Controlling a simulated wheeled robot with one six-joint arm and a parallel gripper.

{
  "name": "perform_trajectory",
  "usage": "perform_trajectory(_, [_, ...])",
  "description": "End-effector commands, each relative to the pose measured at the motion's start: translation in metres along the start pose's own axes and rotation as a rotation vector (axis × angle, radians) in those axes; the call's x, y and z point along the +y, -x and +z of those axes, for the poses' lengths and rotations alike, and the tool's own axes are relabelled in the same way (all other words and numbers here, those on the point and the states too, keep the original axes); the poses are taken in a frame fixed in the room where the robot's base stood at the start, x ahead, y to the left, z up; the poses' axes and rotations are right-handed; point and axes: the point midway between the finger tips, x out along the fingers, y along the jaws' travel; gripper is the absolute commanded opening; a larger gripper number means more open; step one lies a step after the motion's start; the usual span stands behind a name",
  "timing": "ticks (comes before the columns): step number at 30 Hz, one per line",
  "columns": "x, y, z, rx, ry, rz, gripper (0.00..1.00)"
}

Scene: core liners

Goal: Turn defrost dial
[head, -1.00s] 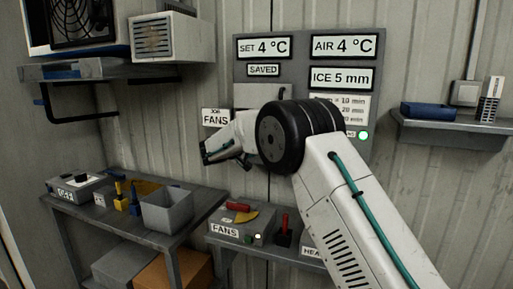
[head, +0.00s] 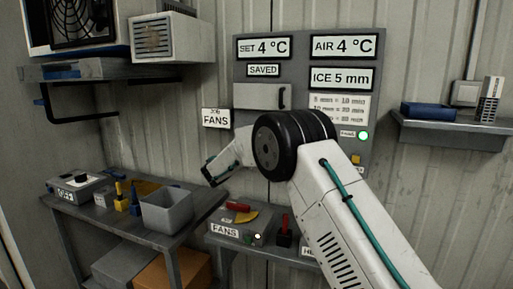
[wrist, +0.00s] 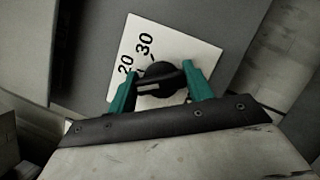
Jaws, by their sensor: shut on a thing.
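In the wrist view, the black defrost dial (wrist: 160,79) sits on a white scale plate (wrist: 185,45) printed with 20 and 30. A pale mark on the dial faces left, on the side of the 20. My gripper (wrist: 162,88) is shut on the dial, with one green finger on each side. In the head view, the grey control panel (head: 303,42) reads SET 4 °C, AIR 4 °C and ICE 5 mm. A legend (head: 338,105) pairs ice thickness with minutes. My arm hides the dial there.
A FANS sign (head: 216,118) hangs left of the panel. A FANS box (head: 240,226) with a red handle stands on the low bench. A grey bin (head: 167,210) is on the left table. A wall shelf (head: 450,128) at right holds a blue tray (head: 428,111).

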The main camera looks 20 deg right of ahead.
Motion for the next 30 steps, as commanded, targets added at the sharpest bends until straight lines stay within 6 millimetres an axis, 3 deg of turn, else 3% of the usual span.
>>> perform_trajectory(12, [-0.001,0.0014,-0.0012,0.003,0.187,0.076,0.28])
perform_trajectory(29, [-0.0013,0.0012,-0.0013,0.003,0.217,0.088,0.28])
perform_trajectory(30, [-0.0014,0.0012,-0.0013,0.003,0.217,0.088,0.54])
